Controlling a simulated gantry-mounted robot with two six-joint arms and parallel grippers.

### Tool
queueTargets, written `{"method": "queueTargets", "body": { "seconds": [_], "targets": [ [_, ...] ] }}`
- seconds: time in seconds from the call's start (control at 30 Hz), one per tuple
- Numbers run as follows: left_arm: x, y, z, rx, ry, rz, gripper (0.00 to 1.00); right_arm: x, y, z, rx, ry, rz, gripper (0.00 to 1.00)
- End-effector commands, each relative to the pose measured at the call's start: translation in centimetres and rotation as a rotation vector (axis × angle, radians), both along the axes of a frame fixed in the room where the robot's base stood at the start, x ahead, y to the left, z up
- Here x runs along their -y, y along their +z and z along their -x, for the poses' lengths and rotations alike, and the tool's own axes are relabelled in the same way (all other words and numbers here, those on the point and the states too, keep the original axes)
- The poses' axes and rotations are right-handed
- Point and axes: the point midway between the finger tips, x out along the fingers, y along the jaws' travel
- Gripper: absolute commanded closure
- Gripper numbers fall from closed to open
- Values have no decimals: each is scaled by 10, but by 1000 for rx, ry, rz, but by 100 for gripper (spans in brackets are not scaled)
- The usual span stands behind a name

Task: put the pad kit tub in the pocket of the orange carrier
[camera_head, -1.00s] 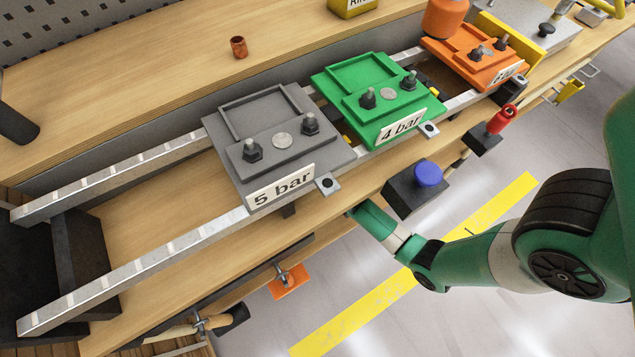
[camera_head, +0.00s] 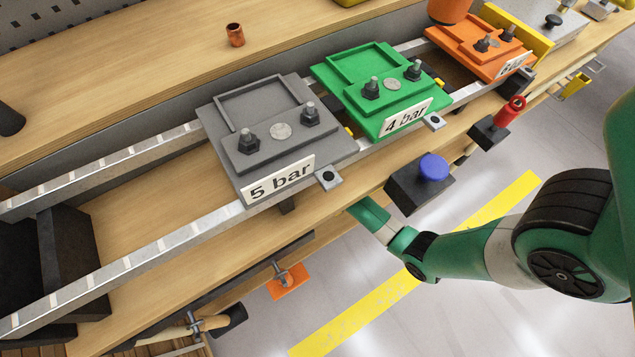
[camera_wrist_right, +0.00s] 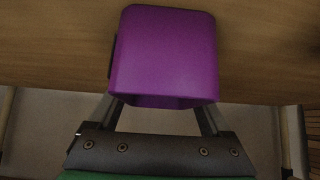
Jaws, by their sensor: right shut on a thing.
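The purple tub (camera_wrist_right: 165,55), which I take to be the pad kit tub, is between the fingers of my right gripper (camera_wrist_right: 158,112) in the right wrist view. The gripper is shut on it. In the head view my right arm reaches under the bench's front edge, so that gripper and the tub are hidden. The orange carrier (camera_head: 503,66) sits on the rails at the upper right. My left gripper is not in view.
The green 4 bar carrier (camera_head: 352,101) and grey 5 bar carrier (camera_head: 229,113) sit on the same rails, left of the orange one. A blue button box (camera_head: 420,190) and red-topped fitting (camera_head: 497,128) jut from the front edge.

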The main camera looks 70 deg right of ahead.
Motion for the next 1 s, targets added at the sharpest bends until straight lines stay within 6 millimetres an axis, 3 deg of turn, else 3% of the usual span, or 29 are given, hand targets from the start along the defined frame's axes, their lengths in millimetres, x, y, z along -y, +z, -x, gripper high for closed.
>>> {"method": "queueTargets", "body": {
  "seconds": [0.27, 0.57, 0.77, 1.0],
  "targets": [
    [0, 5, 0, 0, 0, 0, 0, 0, 6, 0, 2, 0, 1, 88],
    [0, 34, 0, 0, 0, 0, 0, 0, 42, -1, 2, 0, 2, 88],
    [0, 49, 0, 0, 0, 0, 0, -27, 39, 35, -5, 3, -2, 88],
    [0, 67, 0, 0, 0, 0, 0, -73, 37, 96, -6, 6, 0, 88]
  ]
}}
